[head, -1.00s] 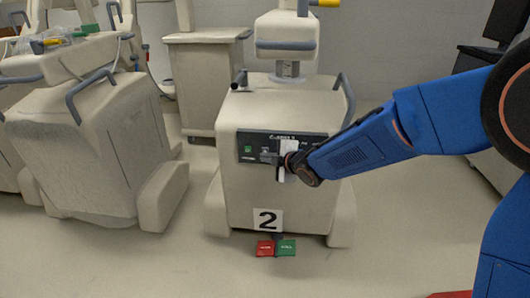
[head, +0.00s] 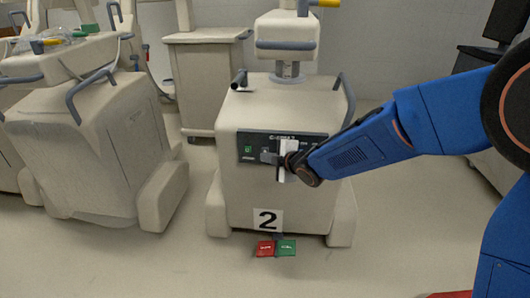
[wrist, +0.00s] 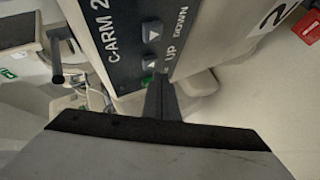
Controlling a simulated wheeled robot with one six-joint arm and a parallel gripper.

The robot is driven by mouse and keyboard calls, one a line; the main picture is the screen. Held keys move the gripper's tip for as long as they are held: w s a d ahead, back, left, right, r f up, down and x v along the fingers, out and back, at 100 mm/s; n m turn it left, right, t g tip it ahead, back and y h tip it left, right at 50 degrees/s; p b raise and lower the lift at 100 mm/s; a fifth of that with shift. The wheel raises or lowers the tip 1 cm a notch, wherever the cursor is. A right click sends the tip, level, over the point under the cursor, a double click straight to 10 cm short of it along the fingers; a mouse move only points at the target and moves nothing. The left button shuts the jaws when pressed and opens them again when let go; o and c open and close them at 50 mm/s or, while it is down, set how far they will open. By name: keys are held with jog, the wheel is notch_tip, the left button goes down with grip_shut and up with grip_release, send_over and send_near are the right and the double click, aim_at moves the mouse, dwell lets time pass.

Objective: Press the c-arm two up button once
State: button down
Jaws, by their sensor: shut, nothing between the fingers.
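The c-arm two cart (head: 285,185) stands in the middle of the head view, with a dark control panel (head: 315,141) on its front. In the wrist view the panel (wrist: 107,35) reads "C-ARM 2".
A "2" sign (head: 268,220) is on the cart's lower front, above a red pedal (head: 265,248) and a green pedal (head: 286,247) on the floor. Another covered cart (head: 85,150) stands at left. Open floor lies in front.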

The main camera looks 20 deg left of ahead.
jog(key=shift+w, duration=0.2)
jog(key=shift+w+a, duration=0.1)
jog(key=shift+w, duration=0.15)
jog(key=shift+w+a, duration=0.1)
jog(key=shift+w, duration=0.35)
dwell(1.2)
dwell(0.3)
jog(key=shift+s+d, duration=0.2)
jog(key=shift+s, duration=0.7)
jog(key=shift+s+d, duration=0.2)
jog(key=shift+s, duration=0.6)
jog(key=shift+s+d, duration=0.2)
jog(key=shift+s, duration=0.65)
jog(key=shift+s+d, duration=0.2)
jog(key=shift+s, duration=0.6)
